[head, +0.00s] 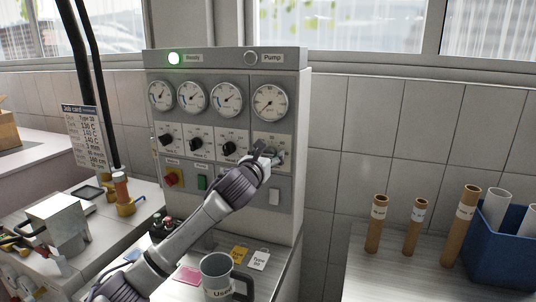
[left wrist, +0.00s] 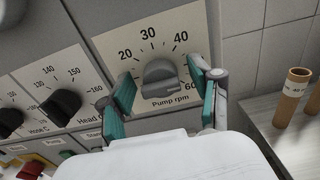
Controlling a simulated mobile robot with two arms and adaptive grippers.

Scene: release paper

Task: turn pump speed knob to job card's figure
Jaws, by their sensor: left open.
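The pump speed knob (left wrist: 160,77) is a grey knob on a pale plate marked "Pump rpm", with 20, 30, 40 and 60 legible. Its pointer is hard to make out. My left gripper (head: 269,157) is at this plate on the control panel (head: 228,130), largely covering the knob in the head view. In the left wrist view the gripper's teal fingers (left wrist: 162,80) are open, one on each side of the knob; I cannot tell whether they touch it. The job card (head: 83,135) stands at the left; its rpm figure is too small to read surely. My right gripper is not in view.
Black heater knobs (left wrist: 62,105) sit left of the pump plate, below several gauges (head: 192,98). The green Ready lamp (head: 173,58) is lit; the Pump lamp (head: 251,58) looks unlit. A mug (head: 217,275) stands below my arm. Cardboard tubes (head: 377,222) and a blue bin (head: 503,245) stand right.

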